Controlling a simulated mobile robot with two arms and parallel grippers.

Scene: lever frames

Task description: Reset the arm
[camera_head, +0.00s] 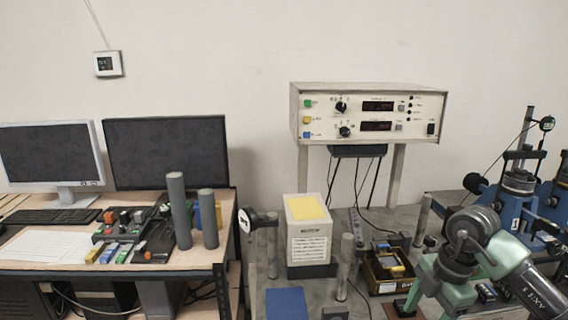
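A green and dark grey jointed arm (477,240) enters from the lower right and appears to be my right arm. It bends over and points down, and its lower green part is cut by the bottom edge. My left arm and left gripper do not show.
A desk on the left holds two monitors (165,152), a keyboard (48,216) and grey cylinders (178,210). A grey bench holds a white box (307,233), an open tray (388,286) and posts. An instrument panel (368,112) stands behind. Blue-black devices (516,190) crowd the right.

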